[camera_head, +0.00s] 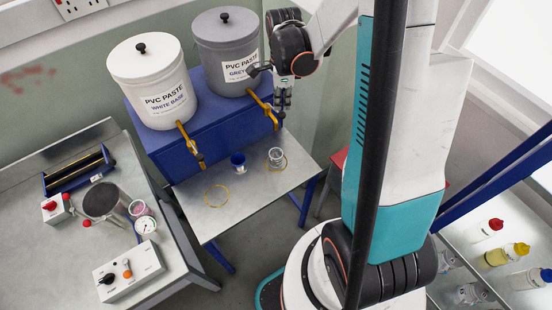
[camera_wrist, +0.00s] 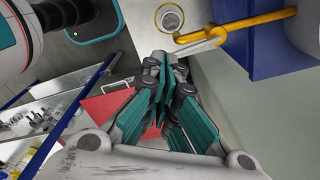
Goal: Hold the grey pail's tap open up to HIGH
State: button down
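The grey pail (camera_head: 228,50) stands on a blue stand beside the white pail. Its brass tap (camera_head: 264,108) juts out over a clear cup (camera_head: 276,156), which stands inside a yellow ring on the metal shelf. No HIGH mark or liquid level is readable on the cup. In the wrist view, the tap (camera_wrist: 250,22) has a pale lever (camera_wrist: 205,43), with the clear cup (camera_wrist: 170,18) beyond it. My gripper (camera_head: 284,97) is just right of the tap; in the wrist view its fingers (camera_wrist: 165,62) look shut and empty, their tips close to the lever. Contact cannot be told.
The white pail (camera_head: 152,80) has its own brass tap (camera_head: 190,145). A blue cup (camera_head: 238,162) stands between the clear cup and an empty yellow ring (camera_head: 217,196). A bench with a control box (camera_head: 129,272) is at left; bottles (camera_head: 520,253) stand at right.

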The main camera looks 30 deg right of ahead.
jog(key=shift+r, duration=0.1)
jog(key=shift+r+p, duration=1.55)
jog(key=shift+r, duration=0.9)
jog(key=shift+a+f+n+b, duration=0.1)
jog(key=shift+a+n+b, duration=0.2)
jog(key=shift+b, duration=0.15)
jog(key=s+a+n+t+b, duration=0.4)
jog(key=s+a+n+b, duration=0.2)
jog(key=a+n+b, duration=0.45)
jog(key=s+a+f+n+t+b, duration=0.3)
jog(key=s+f+n+b, duration=0.4)
jog(key=n+b, duration=0.5)
jog(key=shift+f+b, duration=0.4)
jog(key=shift+b, duration=0.1)
